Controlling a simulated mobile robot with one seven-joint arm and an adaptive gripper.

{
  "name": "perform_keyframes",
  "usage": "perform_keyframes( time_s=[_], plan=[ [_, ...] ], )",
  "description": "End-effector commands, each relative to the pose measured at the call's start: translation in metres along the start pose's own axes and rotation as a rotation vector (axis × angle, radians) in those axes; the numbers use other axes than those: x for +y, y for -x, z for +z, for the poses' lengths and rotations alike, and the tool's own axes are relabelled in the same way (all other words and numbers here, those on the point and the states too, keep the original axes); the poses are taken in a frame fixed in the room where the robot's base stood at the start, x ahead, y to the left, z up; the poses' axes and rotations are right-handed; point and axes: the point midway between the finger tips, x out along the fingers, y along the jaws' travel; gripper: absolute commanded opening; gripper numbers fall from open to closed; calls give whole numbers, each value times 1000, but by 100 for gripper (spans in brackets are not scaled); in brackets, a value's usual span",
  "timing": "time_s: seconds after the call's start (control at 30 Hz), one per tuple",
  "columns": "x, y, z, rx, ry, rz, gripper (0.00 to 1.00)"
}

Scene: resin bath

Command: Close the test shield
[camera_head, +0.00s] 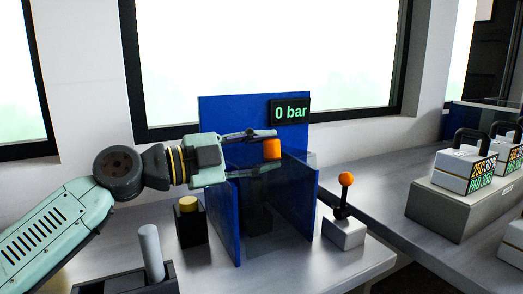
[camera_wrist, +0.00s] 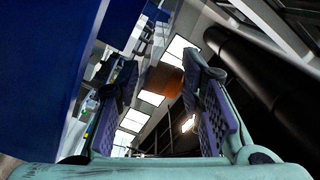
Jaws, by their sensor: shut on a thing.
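The test stand has a tall blue back panel (camera_head: 222,114) and blue side walls (camera_head: 290,203) on the grey bench. A dark, see-through shield pane (camera_head: 258,195) shows between the walls; its exact edges and how far it is shut are hard to tell. An orange handle block (camera_head: 272,149) sits near the top of the stand. My gripper (camera_head: 262,151) reaches in from the left, its fingers above and below the orange handle, and is shut on it. In the wrist view the handle (camera_wrist: 165,80) shows dark orange between the fingertips.
A black box with a yellow button (camera_head: 188,204) stands left of the stand. An orange-knobbed lever (camera_head: 345,180) stands to the right. A display (camera_head: 290,112) reads 0 bar. A grey cylinder in a dark tray (camera_head: 151,250) is at front left. Handled weights (camera_head: 464,170) stand far right.

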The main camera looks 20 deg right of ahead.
Motion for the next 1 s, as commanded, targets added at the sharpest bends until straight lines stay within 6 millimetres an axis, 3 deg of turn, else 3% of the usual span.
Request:
perform_keyframes(
  time_s=[0.27, 0.3, 0.47, 0.77, 1.0],
  plan=[
    [4, -1, -1, 6, 9, 10, 0],
    [4, -1, -1, 6, 9, 10, 36],
    [3, -1, -1, 5, 6, 8, 47],
    [0, 0, -2, 2, 2, 4, 47],
    [-29, -1, -18, 2, 0, 5, 47]
  ],
)
